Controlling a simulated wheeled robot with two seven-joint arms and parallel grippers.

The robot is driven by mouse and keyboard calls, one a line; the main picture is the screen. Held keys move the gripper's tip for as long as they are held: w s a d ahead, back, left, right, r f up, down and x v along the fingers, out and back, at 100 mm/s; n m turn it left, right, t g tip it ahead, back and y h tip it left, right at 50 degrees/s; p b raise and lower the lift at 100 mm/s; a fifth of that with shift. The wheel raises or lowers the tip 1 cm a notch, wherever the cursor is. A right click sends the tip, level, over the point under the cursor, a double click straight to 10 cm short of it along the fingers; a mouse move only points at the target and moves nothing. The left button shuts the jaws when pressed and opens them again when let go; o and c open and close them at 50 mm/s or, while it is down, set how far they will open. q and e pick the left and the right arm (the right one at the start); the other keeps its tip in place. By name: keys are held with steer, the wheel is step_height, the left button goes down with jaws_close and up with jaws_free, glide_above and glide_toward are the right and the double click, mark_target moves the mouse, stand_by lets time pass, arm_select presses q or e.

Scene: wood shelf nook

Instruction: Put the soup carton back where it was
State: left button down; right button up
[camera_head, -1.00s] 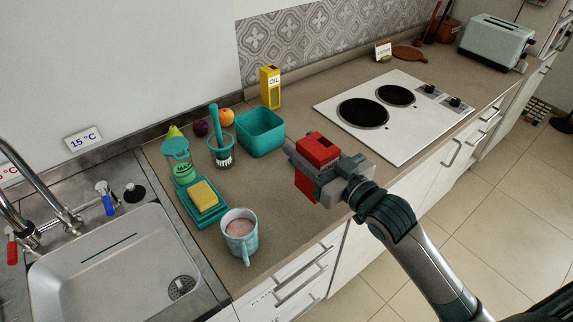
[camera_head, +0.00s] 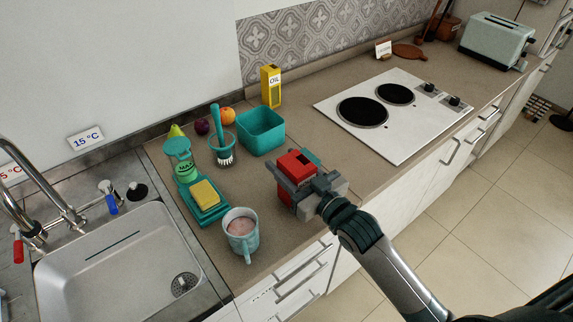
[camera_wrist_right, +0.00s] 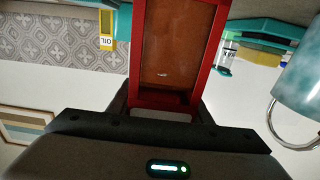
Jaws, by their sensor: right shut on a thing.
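The soup carton, a red box (camera_head: 296,165), is in my right gripper (camera_head: 290,184) over the counter, right of the pink-filled mug. The gripper's fingers close around its sides, with red showing above and below them. In the right wrist view the carton (camera_wrist_right: 178,50) fills the upper middle, with a red border around a brown face. I cannot tell whether its lower end touches the counter. My left gripper is not in view.
The mug (camera_head: 241,232) stands close left. A sponge (camera_head: 205,194) on a teal holder, a brush in a cup (camera_head: 222,155), a teal bin (camera_head: 261,131) and an oil carton (camera_head: 271,86) stand behind. A teal edge (camera_head: 312,157) shows behind my gripper. The hob (camera_head: 390,115) is right.

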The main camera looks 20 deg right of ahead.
steer(key=shift+f, duration=0.5)
steer(key=shift+f, duration=0.1)
steer(key=o, duration=1.5)
steer(key=shift+c, duration=0.2)
steer(key=shift+s+d, duration=0.2)
steer(key=shift+s, duration=0.3)
steer(key=b+v, duration=0.3)
steer(key=v, duration=0.8)
